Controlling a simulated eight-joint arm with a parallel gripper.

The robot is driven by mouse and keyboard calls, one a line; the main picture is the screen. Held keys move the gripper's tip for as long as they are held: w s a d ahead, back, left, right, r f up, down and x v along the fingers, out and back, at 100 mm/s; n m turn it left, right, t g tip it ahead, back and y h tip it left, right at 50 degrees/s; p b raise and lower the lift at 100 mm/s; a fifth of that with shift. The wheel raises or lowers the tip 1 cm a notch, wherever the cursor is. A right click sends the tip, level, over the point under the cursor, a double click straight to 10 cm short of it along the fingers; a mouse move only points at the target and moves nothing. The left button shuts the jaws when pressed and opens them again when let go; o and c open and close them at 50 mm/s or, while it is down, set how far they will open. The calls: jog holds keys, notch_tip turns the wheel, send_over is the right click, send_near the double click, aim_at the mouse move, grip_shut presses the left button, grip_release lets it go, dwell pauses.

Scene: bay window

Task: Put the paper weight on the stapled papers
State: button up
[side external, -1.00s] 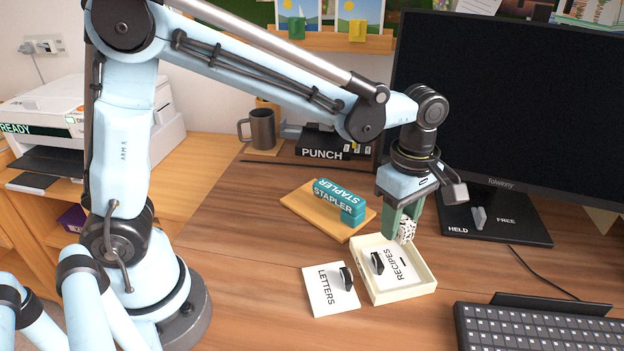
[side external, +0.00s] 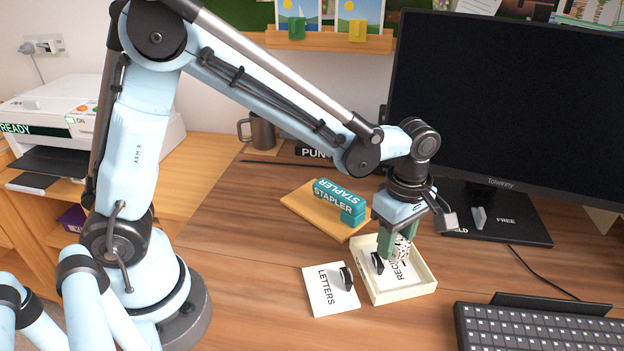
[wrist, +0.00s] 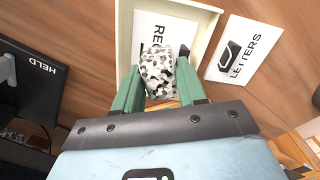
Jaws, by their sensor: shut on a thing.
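My gripper (side external: 395,246) is shut on a black-and-white speckled lump, the paper weight (side external: 402,251), and holds it over the cream tray (side external: 408,297). In the wrist view the paper weight (wrist: 160,72) sits between the two green fingers and covers part of the RECIPES papers (wrist: 150,27). Those papers lie in the tray with a black clip-like piece (side external: 377,263) on them. The LETTERS papers (side external: 325,301) lie on the desk left of the tray, also with a black piece (side external: 346,278). I cannot clearly see a staple on either stack, or whether the weight touches the papers.
A teal stapler (side external: 340,201) rests on a wooden board (side external: 300,206) behind the tray. The monitor (side external: 500,110) and its base (side external: 515,232) stand at the back right. A keyboard (side external: 540,328) is at the front right. A mug (side external: 262,132) stands at the back.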

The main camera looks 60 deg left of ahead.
jog(key=o, duration=1.2)
jog(key=shift+c, duration=0.2)
jog(key=shift+r, duration=0.1)
notch_tip(320, 180, up, 13)
jog(key=s+a+f+m+t, duration=0.2)
jog(key=a+m, duration=0.4)
jog(key=m, duration=0.3)
jog(key=s+a+f+m+t, duration=0.2)
jog(key=s+a+m+t, duration=0.3)
jog(key=m, duration=0.4)
jog(key=shift+s+a+f, duration=0.2)
jog(key=shift+s+a, duration=0.65)
jog(key=shift+s, duration=0.35)
